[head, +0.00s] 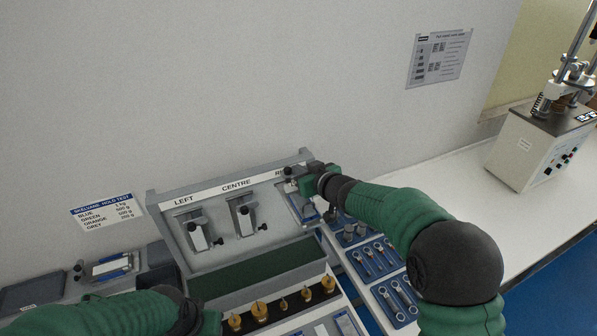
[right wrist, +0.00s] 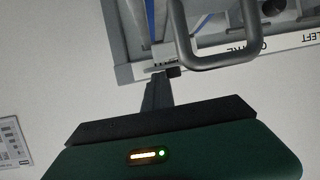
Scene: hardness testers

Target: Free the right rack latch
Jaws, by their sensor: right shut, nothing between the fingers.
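The grey tilted rack (head: 157,215) carries latches labelled LEFT, CENTRE and a partly covered right one. The left latch (head: 197,233) and centre latch (head: 243,217) each show a pale plate and a dark knob. My right gripper (head: 297,184) is at the right end of the rack, covering most of the right latch. In the right wrist view its dark finger (right wrist: 157,95) is shut and empty, close to a small black knob (right wrist: 173,71) at the rack's edge. I cannot tell whether they touch. My left arm shows at the lower left; its gripper is not visible.
Several brass weights (head: 259,310) stand in front of the rack. Blue trays with metal tools (head: 375,258) lie to its right, under my right arm. A hardness tester (head: 535,145) stands far right. The white bench (head: 455,175) between is clear.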

